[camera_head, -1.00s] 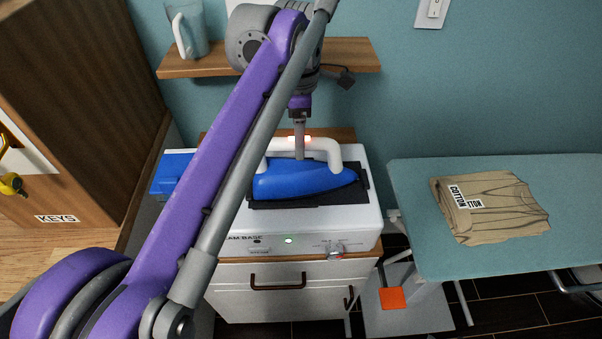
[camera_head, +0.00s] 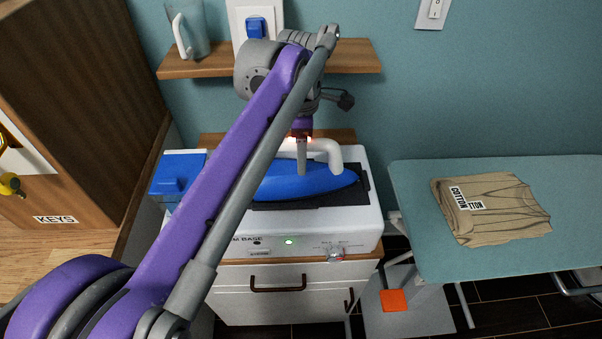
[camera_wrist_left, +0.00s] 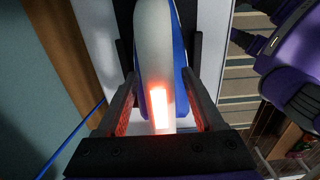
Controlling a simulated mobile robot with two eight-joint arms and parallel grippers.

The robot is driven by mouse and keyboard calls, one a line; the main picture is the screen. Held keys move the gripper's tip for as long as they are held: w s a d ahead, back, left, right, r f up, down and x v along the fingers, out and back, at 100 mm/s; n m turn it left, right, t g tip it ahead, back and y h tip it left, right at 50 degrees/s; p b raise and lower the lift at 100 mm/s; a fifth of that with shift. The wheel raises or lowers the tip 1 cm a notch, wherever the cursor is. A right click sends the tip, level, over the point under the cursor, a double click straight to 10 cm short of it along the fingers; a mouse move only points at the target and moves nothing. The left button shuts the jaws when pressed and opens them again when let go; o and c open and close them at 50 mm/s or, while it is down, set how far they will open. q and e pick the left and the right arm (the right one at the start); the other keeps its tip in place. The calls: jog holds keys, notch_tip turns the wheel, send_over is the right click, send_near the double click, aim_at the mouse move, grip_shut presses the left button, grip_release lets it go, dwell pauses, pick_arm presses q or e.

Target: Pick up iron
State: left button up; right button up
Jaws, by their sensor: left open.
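The iron (camera_head: 310,182) is blue with a white handle (camera_head: 326,150). It rests on a dark plate on the white steam base (camera_head: 330,221). My left gripper (camera_head: 302,172) points down at the handle from above. In the left wrist view, the handle (camera_wrist_left: 154,45) runs between the two open fingers (camera_wrist_left: 160,112), with a gap visible on each side. A red light glows on the handle there. My arm hides the left part of the iron in the head view. My right gripper is not in view.
A teal ironing board (camera_head: 420,240) with a folded tan shirt (camera_head: 490,208) stands at right. A wooden shelf (camera_head: 345,53) with a clear jug (camera_head: 188,30) is on the wall behind. A wooden cabinet (camera_head: 70,100) stands at left.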

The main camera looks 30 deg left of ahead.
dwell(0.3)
pick_arm(q)
grip_shut()
dwell(0.3)
